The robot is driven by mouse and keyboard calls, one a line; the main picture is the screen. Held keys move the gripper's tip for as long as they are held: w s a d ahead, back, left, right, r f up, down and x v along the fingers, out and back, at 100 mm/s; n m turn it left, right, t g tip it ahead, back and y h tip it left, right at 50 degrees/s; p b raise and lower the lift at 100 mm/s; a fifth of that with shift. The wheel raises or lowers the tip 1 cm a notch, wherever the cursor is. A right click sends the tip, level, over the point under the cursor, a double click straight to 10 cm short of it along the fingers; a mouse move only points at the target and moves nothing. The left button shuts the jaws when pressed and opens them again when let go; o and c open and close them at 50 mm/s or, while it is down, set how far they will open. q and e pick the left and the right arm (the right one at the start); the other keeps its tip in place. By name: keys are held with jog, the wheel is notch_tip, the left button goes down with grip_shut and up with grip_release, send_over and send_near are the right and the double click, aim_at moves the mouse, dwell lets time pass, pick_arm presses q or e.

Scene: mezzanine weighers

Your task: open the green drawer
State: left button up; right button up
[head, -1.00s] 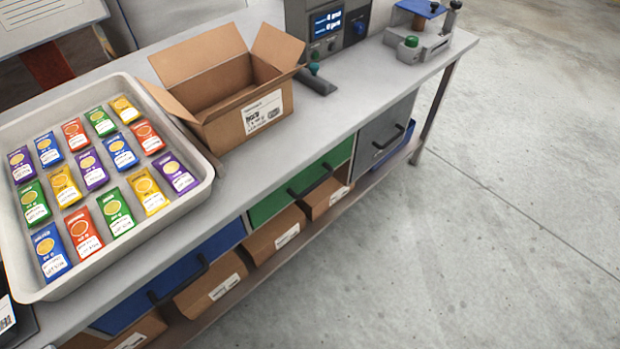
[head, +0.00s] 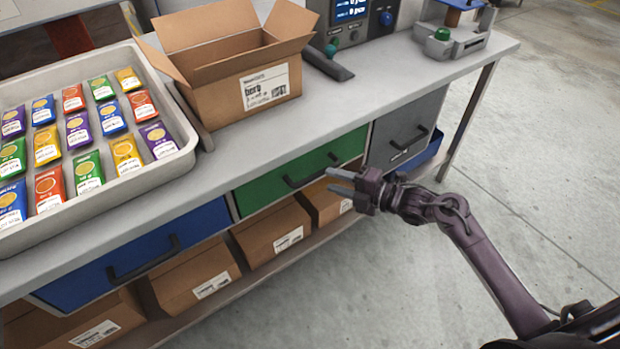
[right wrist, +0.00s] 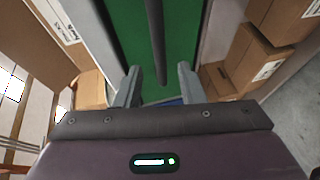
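The green drawer (head: 270,185) is under the bench top, between the blue drawer and the grey drawer, and its front looks shut. Its dark bar handle (head: 312,172) runs along the front. My right gripper (head: 342,181) is in front of the drawer's right part, close to the handle's right end. In the right wrist view its two fingers (right wrist: 158,88) are apart, with the handle (right wrist: 155,40) running between and beyond them against the green front. I cannot tell whether the fingers touch it. My left gripper is not in view.
The blue drawer (head: 130,262) is on the left and the grey drawer (head: 405,132) on the right. Cardboard boxes (head: 270,238) fill the shelf below. A tray (head: 185,165) of packets and an open carton (head: 235,105) stand on the bench. The floor on the right is clear.

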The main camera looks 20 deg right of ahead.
aim_at(317, 173)
jog(key=x, duration=0.6)
jog(key=shift+f, duration=0.1)
jog(key=shift+c, duration=0.5)
grip_shut()
